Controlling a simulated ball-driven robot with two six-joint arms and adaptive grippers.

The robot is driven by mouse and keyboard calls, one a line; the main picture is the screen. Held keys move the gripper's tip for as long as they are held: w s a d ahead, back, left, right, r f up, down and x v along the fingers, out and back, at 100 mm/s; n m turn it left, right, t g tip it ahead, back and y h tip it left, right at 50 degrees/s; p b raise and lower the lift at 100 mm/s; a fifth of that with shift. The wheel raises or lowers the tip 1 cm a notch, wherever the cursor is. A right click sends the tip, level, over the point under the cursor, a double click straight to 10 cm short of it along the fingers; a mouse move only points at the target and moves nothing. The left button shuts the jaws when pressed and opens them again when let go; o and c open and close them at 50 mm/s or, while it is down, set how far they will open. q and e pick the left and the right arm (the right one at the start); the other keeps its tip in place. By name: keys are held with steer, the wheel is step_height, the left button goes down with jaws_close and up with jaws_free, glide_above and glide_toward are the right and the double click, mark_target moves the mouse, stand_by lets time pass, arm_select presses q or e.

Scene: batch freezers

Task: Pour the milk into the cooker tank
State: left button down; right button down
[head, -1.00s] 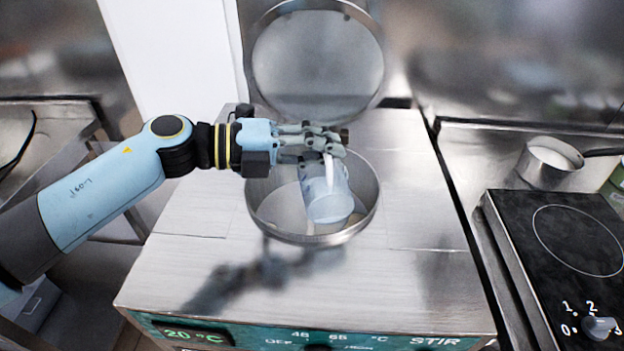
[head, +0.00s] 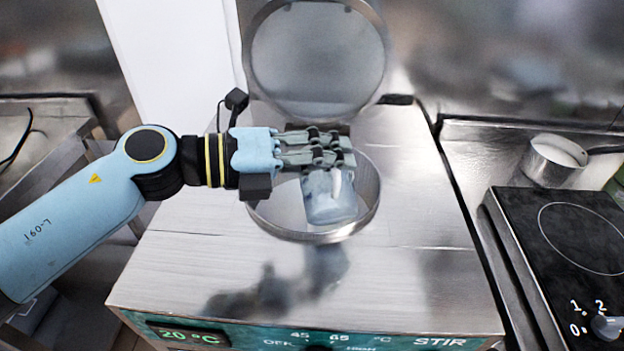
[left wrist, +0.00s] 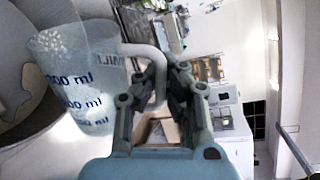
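A translucent jug (head: 330,198) with a white handle is at the cooker tank's round opening (head: 283,228) in the head view. Its blue ml marks and the word MILK show in the left wrist view (left wrist: 78,85). My left gripper (head: 345,152) is above the jug, with its fingers shut on the handle (left wrist: 157,62). The jug's exact tilt and the milk level in it are hard to tell. The tank's wall (left wrist: 40,130) is left of the jug in the wrist view. My right gripper is not in view.
The tank's round lid (head: 318,62) stands open behind the opening. The steel top (head: 425,210) is clear right of it. A control panel reading 20 °C (head: 188,336) is at the front. A saucepan with white contents (head: 553,160) and a black hob (head: 565,235) are at the right.

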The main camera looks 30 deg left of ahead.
arm_select(q)
steer(key=s+d+f+m+t+b, duration=0.1)
steer(key=s+d+f+m+b, duration=0.1)
steer(key=b, duration=0.3)
steer(key=s+d+f+m+b, duration=0.2)
steer(key=m+b, duration=0.3)
steer(key=b, duration=0.1)
steer(key=s+d+f+m+t+b, duration=0.1)
steer(key=s+d+f+m+b, duration=0.1)
steer(key=s+m+b, duration=0.1)
steer(key=shift+s+f+m+t+b, duration=0.1)
steer(key=shift+f+m+t+b, duration=0.35)
steer(key=shift+b, duration=0.85)
steer(key=shift+s+d+m+b, duration=0.1)
steer(key=shift+s+m+b, duration=0.1)
steer(key=shift+m+b, duration=0.6)
